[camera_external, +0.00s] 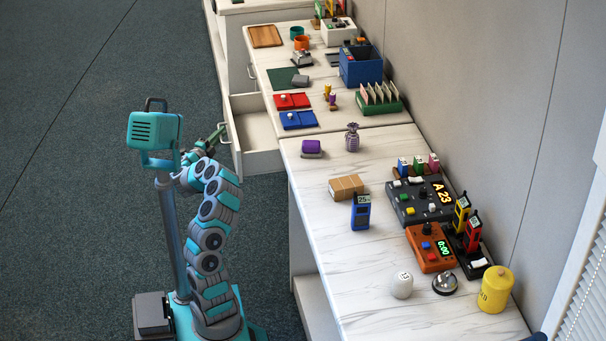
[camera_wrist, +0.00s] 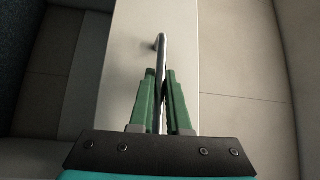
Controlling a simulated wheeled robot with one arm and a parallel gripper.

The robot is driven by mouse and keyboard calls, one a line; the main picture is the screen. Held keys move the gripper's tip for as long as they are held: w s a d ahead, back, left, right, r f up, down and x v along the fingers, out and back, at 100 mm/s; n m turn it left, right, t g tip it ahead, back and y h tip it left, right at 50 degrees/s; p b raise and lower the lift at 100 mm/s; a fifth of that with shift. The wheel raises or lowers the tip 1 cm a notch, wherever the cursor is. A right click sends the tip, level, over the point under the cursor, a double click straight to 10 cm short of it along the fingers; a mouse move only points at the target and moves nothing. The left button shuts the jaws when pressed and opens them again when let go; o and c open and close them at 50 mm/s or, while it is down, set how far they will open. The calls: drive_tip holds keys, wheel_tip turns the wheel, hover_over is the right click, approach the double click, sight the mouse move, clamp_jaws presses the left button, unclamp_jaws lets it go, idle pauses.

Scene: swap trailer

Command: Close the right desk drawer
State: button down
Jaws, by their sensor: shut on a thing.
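A pale desk drawer (camera_external: 262,158) stands pulled open from the middle desk in the external view. Its inside looks empty where it shows. My gripper (camera_external: 219,132) is at the drawer's front, at the metal bar handle (camera_external: 233,133). In the wrist view, the green fingers of my gripper (camera_wrist: 161,80) are closed around the handle (camera_wrist: 161,48), one on each side. The pale drawer front (camera_wrist: 127,50) lies behind them. The fingertips are small and partly hidden by the arm in the external view.
The near desk (camera_external: 300,215) carries a blue handheld device (camera_external: 361,211), cardboard box (camera_external: 346,187) and control panels. Red (camera_external: 292,101) and blue (camera_external: 299,120) pads lie above the drawer. Another part juts out low at the near desk (camera_external: 314,306). The carpet (camera_external: 80,200) left of me is clear.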

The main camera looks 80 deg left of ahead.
sight(266, 140)
drive_tip(key=w+b, duration=0.2)
drive_tip(key=w, duration=1.6)
drive_tip(key=shift+f, duration=0.1)
drive_tip(key=c, duration=0.9)
unclamp_jaws()
drive_tip(key=shift+s+d, duration=0.25)
drive_tip(key=shift+s, duration=0.1)
drive_tip(key=shift+p+v, duration=0.3)
drive_tip(key=shift+v, duration=3.2)
